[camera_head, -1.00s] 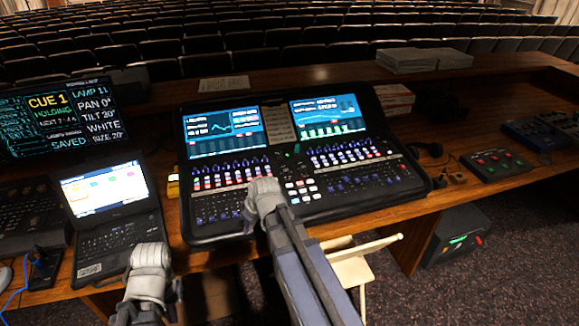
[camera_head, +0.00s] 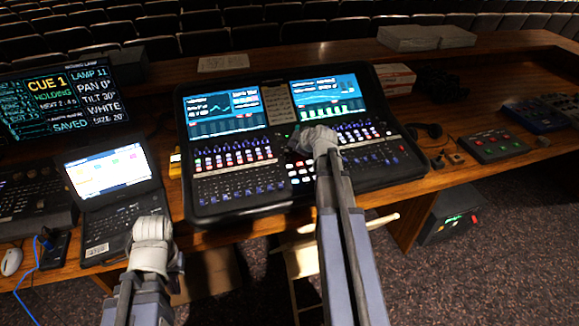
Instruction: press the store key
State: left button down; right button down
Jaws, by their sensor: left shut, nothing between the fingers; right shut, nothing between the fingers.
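The mixing desk (camera_head: 235,205) stands on the wooden table, with two lit screens, rows of faders and a centre block of small pale and red keys (camera_head: 298,172). I cannot read which key is the store key. My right gripper (camera_head: 300,141) is shut and empty over the desk's upper centre, above the centre keys. It hides part of the panel there, and I cannot tell whether it touches a key. My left gripper (camera_head: 152,230) is shut and empty in front of the desk's left side, near the laptop. A monitor (camera_head: 60,103) at left reads "CUE 1", "HOLDING" and "SAVED".
An open laptop (camera_head: 110,172) stands left of the desk, with a yellow item (camera_head: 175,163) between them. A box with coloured buttons (camera_head: 495,146) and headphones (camera_head: 428,130) lie to the right. White boxes (camera_head: 393,79) stand behind. A wooden chair (camera_head: 300,258) is below the table edge.

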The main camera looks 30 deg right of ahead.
aim_at(289, 166)
jog(key=shift+f, duration=0.1)
jog(key=f+b, duration=0.5)
jog(key=b, duration=0.1)
jog(key=w+f+b, duration=0.1)
jog(key=f+b, duration=0.1)
jog(key=f, duration=0.1)
jog(key=shift+f+b, duration=0.3)
jog(key=shift+b, duration=0.1)
jog(key=shift+d+f, duration=0.1)
jog(key=shift+f, duration=0.05)
dwell(1.5)
jog(key=shift+f+b, duration=0.25)
jog(key=shift+b, duration=0.15)
jog(key=shift+f+b, duration=0.35)
jog(key=shift+f, duration=0.05)
dwell(0.5)
jog(key=shift+r, duration=0.1)
jog(key=shift+s+r+p, duration=0.1)
jog(key=shift+r+p, duration=0.6)
jog(key=shift+p, duration=0.05)
